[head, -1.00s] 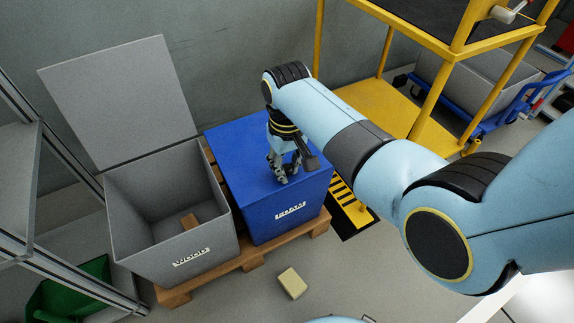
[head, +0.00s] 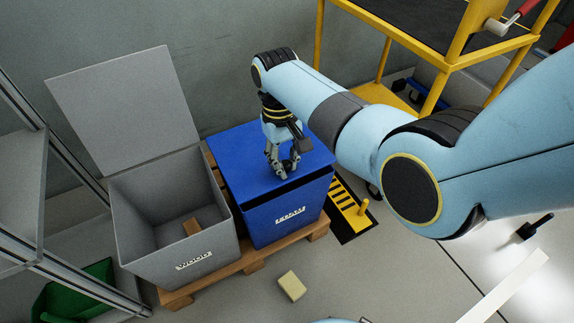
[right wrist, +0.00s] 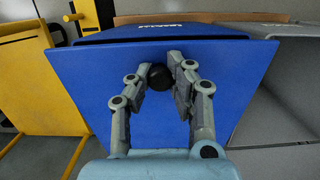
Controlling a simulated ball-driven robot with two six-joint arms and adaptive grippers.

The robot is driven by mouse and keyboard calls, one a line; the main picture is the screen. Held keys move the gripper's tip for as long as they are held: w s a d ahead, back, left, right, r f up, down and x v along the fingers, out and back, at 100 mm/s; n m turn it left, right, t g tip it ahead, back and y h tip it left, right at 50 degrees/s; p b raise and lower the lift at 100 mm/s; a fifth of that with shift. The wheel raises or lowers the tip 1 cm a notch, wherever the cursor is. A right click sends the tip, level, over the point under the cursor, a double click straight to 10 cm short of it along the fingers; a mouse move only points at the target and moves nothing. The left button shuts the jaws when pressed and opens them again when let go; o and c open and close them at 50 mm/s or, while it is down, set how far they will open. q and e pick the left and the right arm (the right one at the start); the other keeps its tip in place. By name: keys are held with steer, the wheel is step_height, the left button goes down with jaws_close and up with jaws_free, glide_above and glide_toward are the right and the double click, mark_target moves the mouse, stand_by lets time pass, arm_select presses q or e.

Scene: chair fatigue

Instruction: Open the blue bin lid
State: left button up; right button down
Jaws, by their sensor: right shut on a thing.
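The blue bin (head: 286,220) stands on a wooden pallet, with a white label on its front. Its blue lid (head: 245,152) is raised a little at the front, with a dark gap between lid and bin. My right gripper (head: 283,172) is over the lid's front part. In the right wrist view, the gripper (right wrist: 160,78) is shut on a round black knob (right wrist: 159,77) on the lid (right wrist: 90,95). The knob is hidden by the fingers in the head view. My left gripper is not in view.
A grey bin (head: 180,250) labelled WOOD stands open to the left, its lid (head: 125,110) upright and a wood piece inside. A yellow cart (head: 400,45) stands at the right. A beige block (head: 291,286) lies on the floor in front of the pallet (head: 240,265).

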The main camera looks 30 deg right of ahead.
steer(key=r, duration=0.1)
steer(key=w+r+g, duration=0.1)
steer(key=r, duration=0.1)
steer(key=shift+w+a, duration=0.1)
steer(key=shift+w, duration=0.05)
steer(key=shift+w+r+g, duration=0.45)
steer(key=shift+r+g, duration=0.35)
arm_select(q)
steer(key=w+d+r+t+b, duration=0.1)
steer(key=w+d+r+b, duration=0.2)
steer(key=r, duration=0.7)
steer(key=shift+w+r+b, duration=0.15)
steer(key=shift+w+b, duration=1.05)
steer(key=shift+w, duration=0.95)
arm_select(e)
steer(key=shift+w+r+g, duration=0.5)
steer(key=shift+w+r, duration=0.05)
steer(key=shift+r, duration=0.25)
steer(key=shift+w+r+g, duration=0.5)
steer(key=shift+w+r, duration=0.05)
steer(key=shift+r, duration=0.2)
steer(key=shift+w+r+g, duration=0.5)
steer(key=shift+w+r, duration=0.05)
steer(key=shift+r, duration=0.25)
steer(key=c, duration=1.1)
jaws_free()
steer(key=shift+c, duration=0.2)
